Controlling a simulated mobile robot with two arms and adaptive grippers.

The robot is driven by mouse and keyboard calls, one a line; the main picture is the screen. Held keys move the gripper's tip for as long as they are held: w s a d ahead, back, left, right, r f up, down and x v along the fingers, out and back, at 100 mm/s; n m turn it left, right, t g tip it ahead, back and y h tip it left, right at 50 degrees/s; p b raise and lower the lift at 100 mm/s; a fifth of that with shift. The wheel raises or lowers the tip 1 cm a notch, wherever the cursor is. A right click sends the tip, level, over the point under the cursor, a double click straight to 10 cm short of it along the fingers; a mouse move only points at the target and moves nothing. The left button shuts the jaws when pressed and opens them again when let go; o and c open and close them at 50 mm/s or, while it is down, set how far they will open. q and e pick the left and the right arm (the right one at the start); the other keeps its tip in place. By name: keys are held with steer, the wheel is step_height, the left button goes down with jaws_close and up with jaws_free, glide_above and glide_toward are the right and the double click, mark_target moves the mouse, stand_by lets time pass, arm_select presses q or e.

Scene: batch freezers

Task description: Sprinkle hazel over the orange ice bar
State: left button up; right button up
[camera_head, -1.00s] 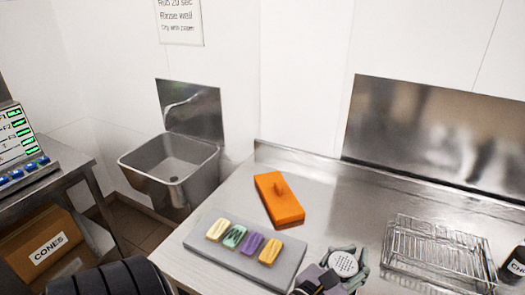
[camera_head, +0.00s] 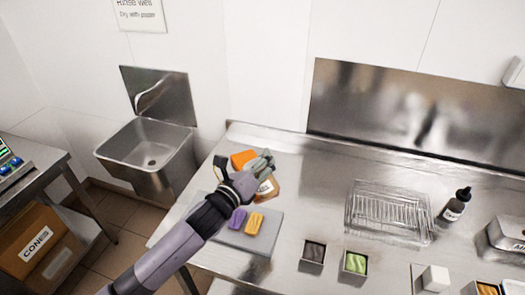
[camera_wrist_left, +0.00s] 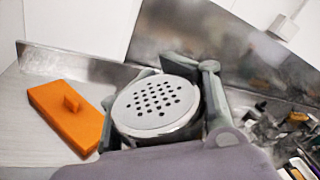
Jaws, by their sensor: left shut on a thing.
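My left gripper (camera_head: 264,165) is shut on a shaker (camera_head: 267,188) with a pale label, held above the back right part of the grey tray (camera_head: 262,243). In the left wrist view the shaker's round perforated lid (camera_wrist_left: 155,107) sits between the fingers (camera_wrist_left: 175,85). The label is too small to read. On the tray, the yellow-orange bar (camera_head: 255,224) lies just in front of the shaker, with the purple bar (camera_head: 237,218) to its left. My left arm hides the tray's left part and any bars there. My right gripper is not in view.
An orange block with a knob (camera_head: 242,159) lies behind the tray, partly hidden by my gripper; it also shows in the wrist view (camera_wrist_left: 68,115). A wire rack (camera_head: 388,212), dark bottle (camera_head: 455,204) and small bins (camera_head: 355,262) stand right. A sink (camera_head: 147,156) is left.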

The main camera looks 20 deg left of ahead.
arm_select(q)
steer(key=shift+s+d+f+n+b, duration=0.1)
steer(key=shift+d+f+n+b, duration=0.05)
steer(key=shift+f+n+b, duration=3.55)
steer(key=shift+s+d+f+n+b, duration=0.1)
steer(key=shift+f+n+b, duration=2.55)
steer(key=shift+f+n, duration=1.95)
steer(key=shift+r+n, duration=0.3)
